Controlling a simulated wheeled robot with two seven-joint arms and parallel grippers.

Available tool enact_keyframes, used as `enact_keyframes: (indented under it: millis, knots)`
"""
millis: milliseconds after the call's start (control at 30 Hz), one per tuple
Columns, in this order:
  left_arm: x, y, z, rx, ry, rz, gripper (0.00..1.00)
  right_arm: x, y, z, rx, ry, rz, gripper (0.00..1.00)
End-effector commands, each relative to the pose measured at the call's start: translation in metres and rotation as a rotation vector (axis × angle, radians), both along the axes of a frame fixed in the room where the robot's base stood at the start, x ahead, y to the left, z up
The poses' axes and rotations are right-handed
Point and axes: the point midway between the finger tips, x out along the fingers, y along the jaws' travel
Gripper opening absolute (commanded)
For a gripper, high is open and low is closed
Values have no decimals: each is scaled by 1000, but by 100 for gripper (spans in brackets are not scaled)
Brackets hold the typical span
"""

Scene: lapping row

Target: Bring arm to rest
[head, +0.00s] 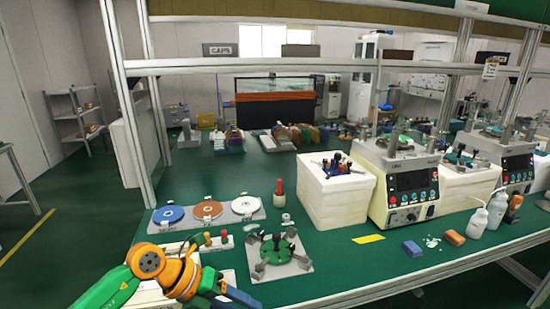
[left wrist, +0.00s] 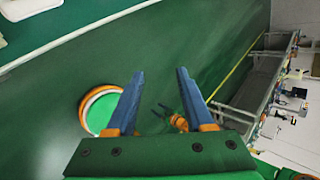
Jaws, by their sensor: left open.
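My left arm comes into the head view at the lower left, green and orange, and bends toward the right over the bench's front edge. My left gripper (head: 228,298) is partly cut off by the bottom of that view. In the left wrist view, its two blue fingers (left wrist: 160,78) stand well apart with nothing between them. Beyond them lies green floor.
Close to the arm on the green bench are a grey plate with a green fixture (head: 277,248), small red and yellow knobbed pieces (head: 216,239) and a tray of discs (head: 207,211). Farther right stand a white box (head: 332,192) and a lapping machine (head: 398,187).

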Motion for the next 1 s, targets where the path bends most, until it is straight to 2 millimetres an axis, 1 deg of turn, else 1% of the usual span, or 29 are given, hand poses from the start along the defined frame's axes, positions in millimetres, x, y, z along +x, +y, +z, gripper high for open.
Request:
enact_keyframes:
  millis: [33,67,100,167,200,233,267,300,333,367,400,467,500,567,600,667,700,767,800,867,900,967,1000]
  knots:
    - [-6,-26,6,-118,-14,-14,52,0,0,0,0,0,0,60]
    - [-8,-42,14,-207,-29,-15,52,0,0,0,0,1,0,60]
    - [-12,-65,29,-345,-44,-6,52,0,0,0,0,1,0,60]
    - [-17,-95,63,-615,-62,51,52,-1,0,0,0,1,0,60]
    - [-15,-105,91,-818,-64,137,52,-1,0,0,0,1,0,60]
    - [-11,-104,112,-974,-57,230,52,-1,0,0,0,2,0,60]
    - [-3,-95,129,-1121,-42,351,52,-1,0,0,0,2,0,60]
    - [11,-72,141,-1294,-5,549,52,-1,0,0,0,2,0,60]
    - [21,-48,140,-1398,32,721,52,-1,0,0,0,2,0,60]
    - [30,-22,130,-1475,78,905,52,-1,0,0,0,2,0,60]
    - [36,13,104,-1534,155,1165,52,-1,0,0,-1,3,0,60]
    - [30,52,57,-1533,266,1497,52,-1,0,0,-1,3,0,60]
    - [19,70,25,-1498,340,1680,52,-1,0,0,-1,3,0,60]
    - [-3,88,-16,-1417,442,1905,52,-2,0,0,-1,3,0,60]
    - [-20,95,-39,-1353,506,2029,52,-2,0,0,-1,4,0,60]
    - [-46,102,-68,-1251,594,2179,52,-2,0,0,-1,4,0,60]
    - [-64,104,-84,-1180,650,2263,52,-2,0,0,-1,4,0,60]
    - [-91,106,-104,-1071,727,2371,52,-2,0,0,-1,4,0,60]
    - [-108,106,-115,-997,777,2431,52,-2,0,0,-1,4,0,60]
    - [-135,105,-129,-884,848,2511,52,-2,0,0,-1,4,0,60]
    - [-153,104,-136,-808,894,2556,52,-2,0,0,-1,4,0,60]
    - [-179,101,-144,-693,960,2614,52,-2,0,0,-1,4,0,60]
    - [-197,99,-149,-616,1004,2647,52,-2,0,0,-1,4,0,60]
